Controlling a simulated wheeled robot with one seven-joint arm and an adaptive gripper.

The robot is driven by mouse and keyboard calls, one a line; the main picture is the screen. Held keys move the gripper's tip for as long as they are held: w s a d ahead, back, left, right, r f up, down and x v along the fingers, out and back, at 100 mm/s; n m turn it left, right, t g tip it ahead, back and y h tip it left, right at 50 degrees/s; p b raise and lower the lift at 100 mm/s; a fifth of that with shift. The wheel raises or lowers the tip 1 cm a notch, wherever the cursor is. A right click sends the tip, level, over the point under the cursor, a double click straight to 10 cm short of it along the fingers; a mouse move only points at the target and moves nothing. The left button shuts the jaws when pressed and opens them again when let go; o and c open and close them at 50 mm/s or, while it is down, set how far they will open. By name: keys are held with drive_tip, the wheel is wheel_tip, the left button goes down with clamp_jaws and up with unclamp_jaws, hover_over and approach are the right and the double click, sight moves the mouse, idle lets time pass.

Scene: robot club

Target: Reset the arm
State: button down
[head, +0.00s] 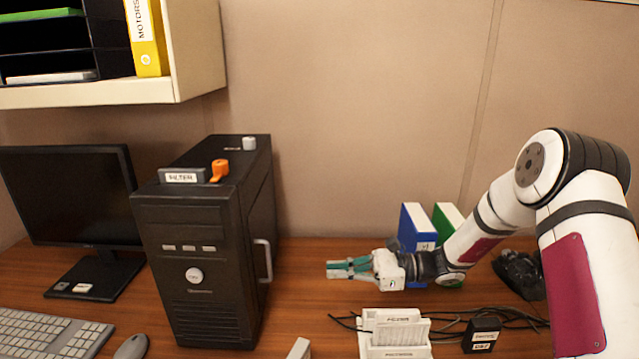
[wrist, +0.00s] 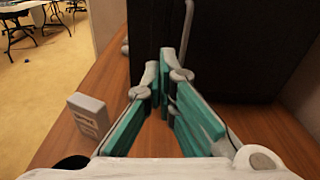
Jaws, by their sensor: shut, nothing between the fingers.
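My gripper (head: 338,269) is at the end of my white arm, which reaches in from the right in the head view. It hangs above the wooden desk (head: 300,258), to the right of the black computer tower (head: 205,235), and points left toward it. In the wrist view, the teal fingers of my gripper (wrist: 164,72) converge with their tips together and nothing held between them. The tower's dark side (wrist: 235,50) fills the area beyond the fingertips. I cannot tell the exact gap between the tips and the tower.
A monitor (head: 70,195), keyboard (head: 50,332) and mouse (head: 131,346) are at left. A FILTER-labelled box (head: 182,175) and an orange item (head: 219,170) sit on the tower. Blue (head: 416,226) and green (head: 446,218) binders stand behind my wrist. A white rack (head: 396,332) and cables are in front.

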drive_tip(key=s+r+n+g+h, duration=0.3)
drive_tip(key=s+r+n+h, duration=0.25)
drive_tip(key=s+r, duration=0.3)
drive_tip(key=s+d+r+n+t+h+p, duration=0.1)
drive_tip(key=s+d+r+n+t+h, duration=0.1)
drive_tip(key=s, duration=0.6)
drive_tip(key=s+d+r+n+t+h+p, duration=0.1)
drive_tip(key=s+d+r+n+t+h, duration=0.1)
drive_tip(key=s+d+r+n+h, duration=0.3)
drive_tip(key=s+d+r+n+t+h+p, duration=0.1)
drive_tip(key=s+d+r+n+h, duration=0.3)
drive_tip(key=s, duration=0.9)
drive_tip(key=d+n+t, duration=0.1)
drive_tip(key=d, duration=0.2)
drive_tip(key=shift+s+d+r, duration=0.2)
drive_tip(key=shift+d+r, duration=0.15)
drive_tip(key=shift+r, duration=0.05)
drive_tip(key=shift+h, duration=0.25)
